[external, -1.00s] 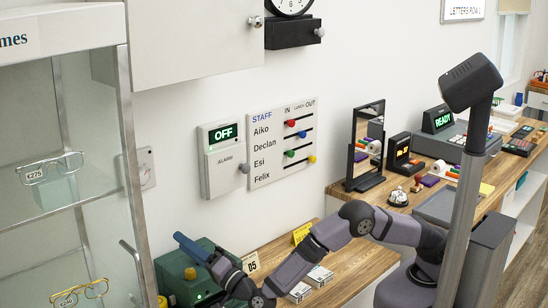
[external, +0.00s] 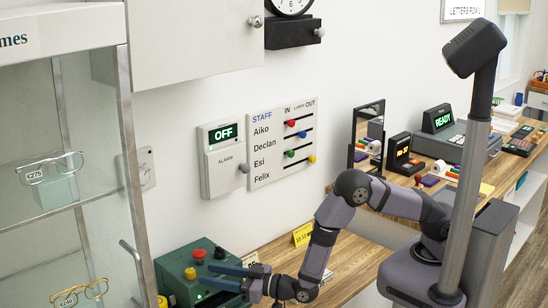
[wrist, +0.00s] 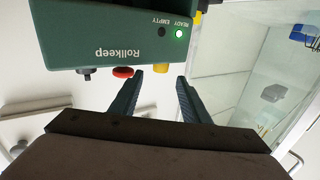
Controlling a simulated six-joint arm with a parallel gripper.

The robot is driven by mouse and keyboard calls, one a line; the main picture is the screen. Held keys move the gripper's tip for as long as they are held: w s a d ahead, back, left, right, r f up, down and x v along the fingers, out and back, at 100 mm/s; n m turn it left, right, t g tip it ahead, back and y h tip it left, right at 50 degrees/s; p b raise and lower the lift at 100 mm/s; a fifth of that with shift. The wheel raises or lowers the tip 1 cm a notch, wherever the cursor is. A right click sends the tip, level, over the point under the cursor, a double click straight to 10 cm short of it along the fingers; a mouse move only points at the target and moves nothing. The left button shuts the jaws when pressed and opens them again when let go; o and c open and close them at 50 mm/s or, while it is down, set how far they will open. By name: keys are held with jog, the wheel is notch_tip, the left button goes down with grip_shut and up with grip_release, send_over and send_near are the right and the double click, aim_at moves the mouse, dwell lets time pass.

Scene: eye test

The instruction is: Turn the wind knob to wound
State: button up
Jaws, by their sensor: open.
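The green Rollkeep machine (external: 180,258) stands at the left end of the wooden counter. It carries a red knob (external: 199,254), a dark knob (external: 220,252) and a yellow knob (external: 190,273). No wind or wound marking is readable, so I cannot tell which knob is the wind knob. My gripper (external: 206,275) is open and empty at the machine's front right. In the wrist view the machine (wrist: 100,30) appears upside down, its READY light green. The yellow knob (wrist: 162,68) appears between my fingertips (wrist: 160,78); contact cannot be told.
A glass display case (external: 95,200) with spectacles stands close on the left. A wall clock (external: 289,5) on a black box with a grey knob (external: 320,32) hangs above. The alarm box (external: 222,160) reads OFF beside the staff board (external: 283,140). A yellow sign (external: 302,234) stands on the counter.

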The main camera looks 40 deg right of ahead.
aim_at(190, 271)
jog(key=shift+w, duration=0.1)
jog(key=shift+p+x, duration=1.25)
jog(key=shift+x, duration=2.35)
jog(key=shift+a, duration=0.1)
jog(key=c, duration=1.1)
